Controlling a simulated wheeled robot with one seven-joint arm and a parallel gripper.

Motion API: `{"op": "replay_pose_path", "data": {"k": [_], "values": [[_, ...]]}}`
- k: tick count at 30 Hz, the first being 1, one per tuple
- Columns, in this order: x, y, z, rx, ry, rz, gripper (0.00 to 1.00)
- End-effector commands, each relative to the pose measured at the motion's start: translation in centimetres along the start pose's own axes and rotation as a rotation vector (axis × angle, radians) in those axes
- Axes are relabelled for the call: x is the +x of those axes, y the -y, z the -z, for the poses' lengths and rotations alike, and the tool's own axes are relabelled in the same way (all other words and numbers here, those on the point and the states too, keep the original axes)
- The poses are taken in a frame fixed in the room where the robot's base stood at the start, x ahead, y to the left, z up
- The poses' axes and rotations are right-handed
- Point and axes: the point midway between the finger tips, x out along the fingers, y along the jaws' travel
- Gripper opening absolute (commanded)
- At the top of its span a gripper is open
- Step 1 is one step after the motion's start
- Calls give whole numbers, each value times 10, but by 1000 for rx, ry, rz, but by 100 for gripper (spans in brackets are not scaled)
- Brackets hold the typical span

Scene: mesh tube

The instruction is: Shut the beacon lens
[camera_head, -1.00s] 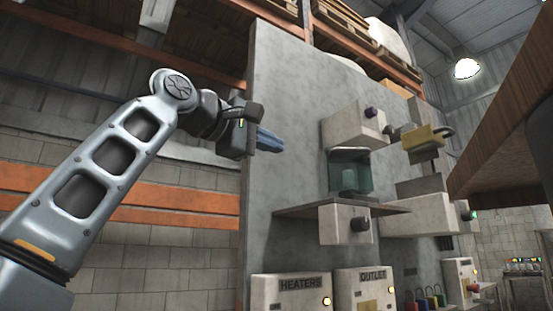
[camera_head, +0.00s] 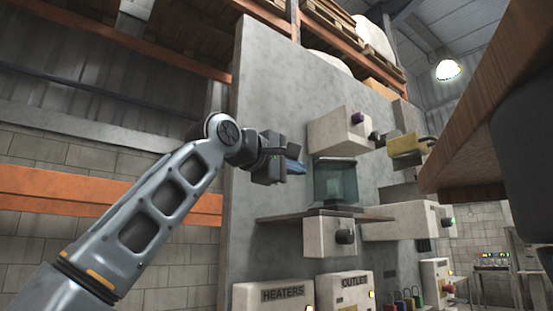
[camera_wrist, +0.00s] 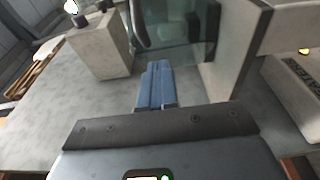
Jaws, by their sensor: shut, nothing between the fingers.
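A teal see-through glass box (camera_head: 335,186), which looks like the beacon lens, stands on a thin shelf on the grey panel. Whether it is open or shut is not clear. It also shows at the top of the wrist view (camera_wrist: 185,22). My gripper (camera_head: 298,166) is shut and empty, with its blue fingers just left of the glass near its upper part. In the wrist view the fingers (camera_wrist: 158,68) point toward the glass, and a small gap seems to remain between them.
A pale box with a purple knob (camera_head: 340,128) is above the glass. The shelf (camera_head: 280,215) and a box with a dark knob (camera_head: 328,237) are below. A yellow part (camera_head: 406,146) is at right. The panel's left side (camera_head: 262,110) is clear.

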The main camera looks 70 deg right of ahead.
Motion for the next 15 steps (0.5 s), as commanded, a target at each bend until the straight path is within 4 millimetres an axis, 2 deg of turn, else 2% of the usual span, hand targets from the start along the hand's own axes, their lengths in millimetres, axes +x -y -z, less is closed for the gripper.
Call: {"op": "replay_pose_path", "data": {"k": [6, 15], "values": [[8, 0, -8, 0, 1, -1, 0], [8, 0, -8, -1, 0, -1, 0]]}}
